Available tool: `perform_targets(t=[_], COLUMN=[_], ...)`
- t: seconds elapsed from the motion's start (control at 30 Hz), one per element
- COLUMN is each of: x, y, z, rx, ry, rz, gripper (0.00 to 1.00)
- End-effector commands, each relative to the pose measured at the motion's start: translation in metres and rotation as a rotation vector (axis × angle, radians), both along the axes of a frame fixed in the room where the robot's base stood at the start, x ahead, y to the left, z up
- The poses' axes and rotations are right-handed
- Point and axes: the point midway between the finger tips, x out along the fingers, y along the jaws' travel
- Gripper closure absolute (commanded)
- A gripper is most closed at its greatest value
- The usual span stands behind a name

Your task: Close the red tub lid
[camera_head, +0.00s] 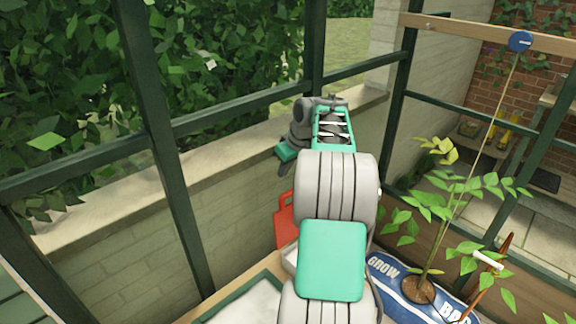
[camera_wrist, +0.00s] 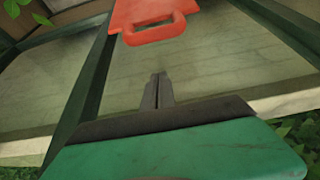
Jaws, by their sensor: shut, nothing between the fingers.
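The red tub lid (camera_head: 285,222) shows in the head view just left of my arm, raised on edge with a handle at its top. Most of it is hidden behind my arm. In the wrist view the red lid (camera_wrist: 150,18) is at the top, with its loop handle pointing towards my gripper. My gripper (camera_wrist: 158,76) is shut and empty, with a gap between its fingertips and the handle. In the head view my gripper (camera_head: 284,170) is above the lid, near the wall ledge. The tub under the lid is mostly hidden by my arm.
A low wall (camera_head: 120,255) and dark green window frames (camera_head: 165,130) stand close to my gripper. A blue grow bag (camera_head: 392,278) with a tall staked plant (camera_head: 440,215) lies right of my arm. A green-edged tray (camera_head: 245,300) is at the lower left.

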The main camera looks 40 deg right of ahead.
Motion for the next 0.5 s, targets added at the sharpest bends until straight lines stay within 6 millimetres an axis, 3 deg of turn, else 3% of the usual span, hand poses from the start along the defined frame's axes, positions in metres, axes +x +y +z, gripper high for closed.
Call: perform_targets(t=[0.17,0.33,0.5], x=[0.016,-0.011,-0.022], y=[0.002,-0.001,0.000], z=[-0.037,-0.038,-0.040], rx=[0.003,-0.001,0.000], ry=[0.003,0.000,0.000], rz=[0.001,-0.004,0.000], gripper=[1.00,1.00,1.00])
